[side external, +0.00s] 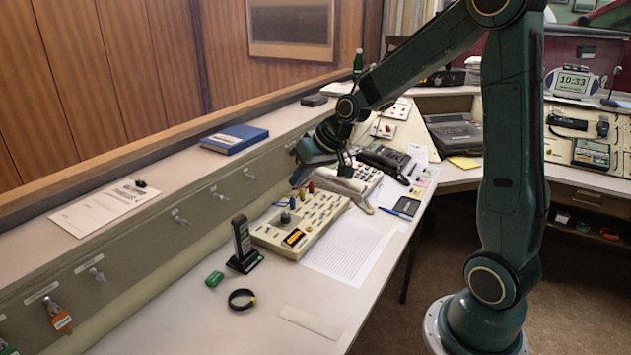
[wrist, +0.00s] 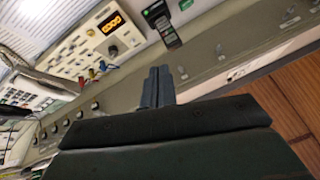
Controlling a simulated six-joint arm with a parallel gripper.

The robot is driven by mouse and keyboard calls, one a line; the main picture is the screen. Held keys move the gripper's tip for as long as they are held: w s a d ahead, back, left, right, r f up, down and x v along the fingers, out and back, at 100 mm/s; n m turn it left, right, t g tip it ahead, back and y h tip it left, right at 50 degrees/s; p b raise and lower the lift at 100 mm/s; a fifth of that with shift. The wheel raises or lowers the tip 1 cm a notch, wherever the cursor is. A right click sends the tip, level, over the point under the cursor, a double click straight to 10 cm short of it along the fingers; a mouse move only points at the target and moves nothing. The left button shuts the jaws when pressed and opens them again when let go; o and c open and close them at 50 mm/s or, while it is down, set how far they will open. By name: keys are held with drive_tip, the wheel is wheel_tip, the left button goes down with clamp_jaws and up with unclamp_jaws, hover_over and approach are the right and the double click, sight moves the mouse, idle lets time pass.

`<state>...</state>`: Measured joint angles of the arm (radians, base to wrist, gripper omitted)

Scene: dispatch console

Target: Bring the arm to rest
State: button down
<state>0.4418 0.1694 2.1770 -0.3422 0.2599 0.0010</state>
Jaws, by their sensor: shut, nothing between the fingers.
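My arm reaches left over the console desk in the side external view. My gripper (side external: 345,168) is shut and empty, a little above the back end of the cream button panel (side external: 275,240). In the wrist view the two fingers of my gripper (wrist: 158,72) lie together with nothing between them. The button panel (wrist: 85,45) with its lit orange display shows at the upper left there. I cannot tell exactly how far the fingertips are from the panel.
A handheld radio (side external: 243,245) stands in a charger, with a black ring (side external: 241,299) and a green object (side external: 214,279) nearby. A paper sheet (side external: 350,248) lies right of the panel. A blue book (side external: 234,139) lies on the ledge. The desk's front part is mostly clear.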

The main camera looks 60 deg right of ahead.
drive_tip(key=s+a+r+n, duration=0.1)
drive_tip(key=s+a+r, duration=0.2)
drive_tip(key=s, duration=0.5)
drive_tip(key=s+a+r+n+g, duration=0.1)
drive_tip(key=s+a+r, duration=0.2)
drive_tip(key=s, duration=0.5)
drive_tip(key=s+a+r+n+h, duration=0.1)
drive_tip(key=s+a, duration=0.3)
drive_tip(key=s, duration=0.4)
drive_tip(key=shift+s+a+r, duration=0.2)
drive_tip(key=shift+a+r, duration=0.05)
drive_tip(key=shift+r, duration=0.65)
